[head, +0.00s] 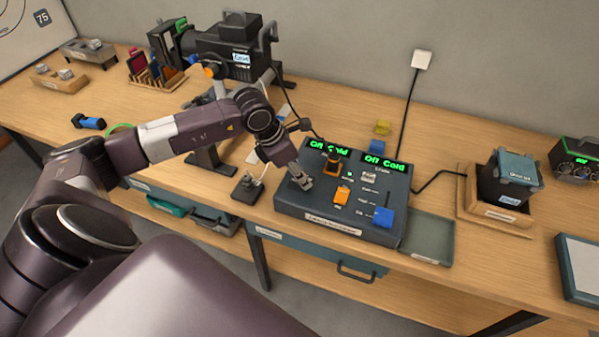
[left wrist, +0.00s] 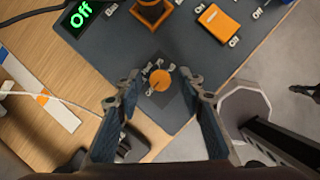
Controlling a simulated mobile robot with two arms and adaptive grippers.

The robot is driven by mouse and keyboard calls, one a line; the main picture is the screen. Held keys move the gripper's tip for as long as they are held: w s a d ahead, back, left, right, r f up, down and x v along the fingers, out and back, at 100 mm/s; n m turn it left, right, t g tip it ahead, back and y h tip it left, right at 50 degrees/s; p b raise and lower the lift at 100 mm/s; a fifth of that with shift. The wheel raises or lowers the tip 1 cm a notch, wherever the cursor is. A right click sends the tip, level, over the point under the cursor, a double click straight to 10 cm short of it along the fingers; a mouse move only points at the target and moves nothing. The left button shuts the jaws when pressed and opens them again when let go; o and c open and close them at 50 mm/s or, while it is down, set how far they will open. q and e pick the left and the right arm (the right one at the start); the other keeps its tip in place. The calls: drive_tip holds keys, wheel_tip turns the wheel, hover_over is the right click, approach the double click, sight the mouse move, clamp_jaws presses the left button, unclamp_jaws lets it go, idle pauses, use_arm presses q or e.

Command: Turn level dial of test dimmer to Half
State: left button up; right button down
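The dark grey control console (head: 330,212) sits on the wooden bench with two green displays reading "Off Cold". In the left wrist view, a small round orange dial (left wrist: 160,80) sits on a dark plate near the console's corner, with small white labels around it. The labels and the dial's setting are too small to read. My left gripper (head: 301,181) is over the console's left part and hides the dial in the head view. In the left wrist view its two fingers (left wrist: 162,93) are apart, either side of the dial, with gaps visible. My right gripper is not in view.
An orange knob (head: 333,160), an orange switch (head: 341,196) and a blue fader cap (head: 383,217) are on the console. A small black plug box (head: 247,188) stands left of it, a green tray (head: 430,238) right. A spotlight (head: 232,48) stands behind my arm.

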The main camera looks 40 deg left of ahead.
use_arm(q)
clamp_jaws()
drive_tip(key=shift+a+f+b, duration=0.1)
drive_tip(key=shift+f+b, duration=0.05)
drive_tip(key=shift+b, duration=0.4)
drive_tip(key=m+b, duration=0.3)
drive_tip(key=m+g+h+b, duration=0.1)
drive_tip(key=m+b, duration=0.1)
drive_tip(key=b, duration=0.1)
drive_tip(key=shift+w+m+g+h+b, duration=0.2)
drive_tip(key=shift+m+g+h+b, duration=0.1)
drive_tip(key=shift+m+b, duration=0.1)
drive_tip(key=m+g+b, duration=0.1)
drive_tip(key=m+b, duration=0.1)
drive_tip(key=m+g+b, duration=0.1)
drive_tip(key=m, duration=0.2)
drive_tip(key=shift+w+m+h+b, duration=0.15)
drive_tip(key=shift+m+h+b, duration=0.15)
drive_tip(key=shift+b, duration=0.1)
drive_tip(key=m+g+b, duration=0.1)
drive_tip(key=m, duration=0.2)
drive_tip(key=shift+w+b, duration=0.1)
drive_tip(key=shift+b, duration=0.3)
drive_tip(key=shift+m+g+y+b, duration=0.4)
drive_tip(key=shift+m+g+b, duration=0.25)
drive_tip(key=shift+m, duration=0.95)
drive_tip(key=shift+r, duration=0.2)
